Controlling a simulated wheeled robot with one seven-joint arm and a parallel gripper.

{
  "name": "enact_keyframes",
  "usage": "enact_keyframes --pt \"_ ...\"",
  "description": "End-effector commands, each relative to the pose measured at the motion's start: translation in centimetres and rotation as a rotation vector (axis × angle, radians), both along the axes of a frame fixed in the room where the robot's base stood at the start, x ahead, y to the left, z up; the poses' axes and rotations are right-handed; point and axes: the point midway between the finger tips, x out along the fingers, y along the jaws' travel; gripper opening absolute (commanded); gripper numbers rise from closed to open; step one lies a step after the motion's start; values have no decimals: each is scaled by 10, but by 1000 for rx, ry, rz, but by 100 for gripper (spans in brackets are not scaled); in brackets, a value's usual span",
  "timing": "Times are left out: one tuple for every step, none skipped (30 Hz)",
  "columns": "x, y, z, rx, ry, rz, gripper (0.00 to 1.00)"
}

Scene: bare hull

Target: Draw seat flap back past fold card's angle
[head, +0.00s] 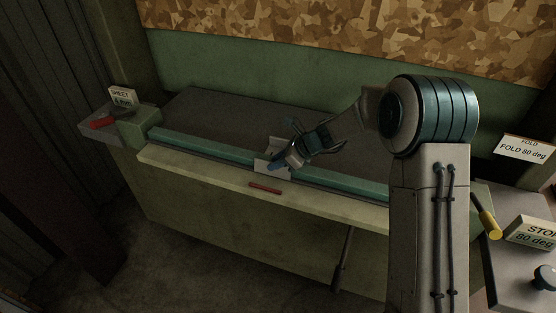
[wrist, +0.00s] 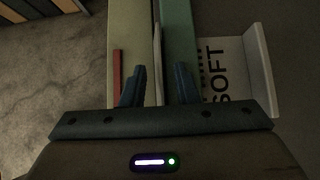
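In the wrist view a pale thin flap (wrist: 157,62) stands nearly edge-on between my gripper's (wrist: 160,88) two blue fingers, with a gap on each side. The fingers are open around it and do not visibly touch it. Beyond the teal bar (wrist: 179,35) lies a white sheet part (wrist: 228,72) with dark lettering reading "SOFT" and a raised edge. In the head view my gripper (head: 277,163) is at the white workpiece (head: 261,168), partly hiding it. The fold card (head: 524,149) at right reads "FOLD 80 deg".
A pale front beam (head: 200,167) runs below the teal bar and carries a red strip (head: 265,188). A "STOP 80 deg" card (head: 533,232) and a yellow-handled lever (head: 487,222) are at right. A red-handled item (head: 102,123) and "SHEET" card (head: 122,95) are at left.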

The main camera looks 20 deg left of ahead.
Motion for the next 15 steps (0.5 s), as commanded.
enact_keyframes --pt "0 0 0 0 0 0 27" --pt "0 0 0 0 0 0 27" --pt "0 0 0 0 0 0 27" --pt "0 0 0 0 0 0 27" --pt "0 0 0 0 0 0 22" --pt "0 0 0 0 0 0 11" --pt "0 0 0 0 0 0 2" --pt "0 0 0 0 0 0 0" --pt "0 0 0 0 0 0 0" --pt "0 0 0 0 0 0 0" --pt "0 0 0 0 0 0 0" --pt "0 0 0 0 -1 1 0" --pt "0 0 0 0 -1 1 0" --pt "0 0 0 0 -1 0 0" --pt "0 0 0 0 -4 1 0"
